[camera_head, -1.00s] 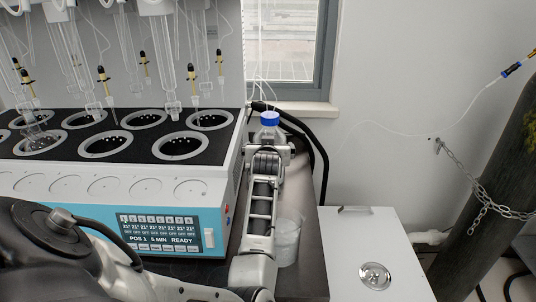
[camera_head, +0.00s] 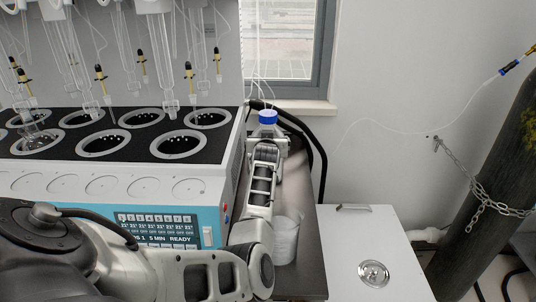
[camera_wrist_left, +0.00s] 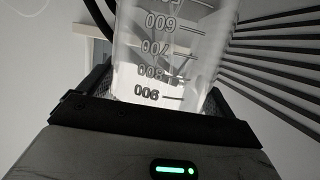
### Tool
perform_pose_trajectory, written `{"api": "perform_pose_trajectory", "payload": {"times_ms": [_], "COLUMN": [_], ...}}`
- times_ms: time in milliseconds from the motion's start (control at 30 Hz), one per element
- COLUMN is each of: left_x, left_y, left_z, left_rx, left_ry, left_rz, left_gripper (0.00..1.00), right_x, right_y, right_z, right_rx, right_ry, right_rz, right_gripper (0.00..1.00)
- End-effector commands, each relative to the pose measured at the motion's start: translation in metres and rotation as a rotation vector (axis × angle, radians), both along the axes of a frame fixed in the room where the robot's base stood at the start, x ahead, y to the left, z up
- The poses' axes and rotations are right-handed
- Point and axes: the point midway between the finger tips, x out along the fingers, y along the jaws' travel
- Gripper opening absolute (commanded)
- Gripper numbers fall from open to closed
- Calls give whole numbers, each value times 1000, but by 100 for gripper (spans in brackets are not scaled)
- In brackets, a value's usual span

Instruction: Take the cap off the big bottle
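The big bottle stands upright on the dark bench beside the distiller, with its blue cap (camera_head: 267,117) on and thin tubing above it. My left arm reaches in from the left, and my left gripper (camera_head: 268,142) is at the bottle's body, below the cap, with a finger on each side. In the left wrist view the bottle's graduated glass (camera_wrist_left: 165,50) fills the space between the dark finger pads, which appear to touch it; it is shut on the bottle. The lower bottle is hidden behind the gripper. My right gripper is not in view.
The distiller (camera_head: 110,187) with its several round wells is close on the left. A clear beaker (camera_head: 286,240) stands on the bench right beside my left forearm. A white box (camera_head: 368,240) is at right, with a chained gas cylinder (camera_head: 490,190) beyond. A black hose runs behind the bottle.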

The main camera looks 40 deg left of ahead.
Motion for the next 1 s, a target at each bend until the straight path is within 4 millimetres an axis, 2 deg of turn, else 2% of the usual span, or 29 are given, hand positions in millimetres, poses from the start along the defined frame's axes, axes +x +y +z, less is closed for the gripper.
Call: {"api": "perform_pose_trajectory", "payload": {"times_ms": [33, 67, 433, 567, 633, 933, 1000], "left_x": [0, 0, 1, 1, 1, -33, -43], "left_y": [0, 0, 1, 1, 1, -42, -56], "left_z": [0, 0, 9, 23, 36, 98, 101], "left_rx": [0, 0, 7, 8, 8, 4, 4], "left_ry": [0, 0, -7, -10, -13, -13, -9], "left_rz": [0, 0, 1, 1, 2, 0, -2], "left_gripper": [53, 45, 45, 45, 45, 45, 45], "right_x": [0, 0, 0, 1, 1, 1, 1], "right_y": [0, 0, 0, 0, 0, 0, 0], "right_z": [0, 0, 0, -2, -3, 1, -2], "right_rx": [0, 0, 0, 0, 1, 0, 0], "right_ry": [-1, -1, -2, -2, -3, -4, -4], "right_rz": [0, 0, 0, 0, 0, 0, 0], "right_gripper": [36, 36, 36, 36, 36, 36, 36]}}
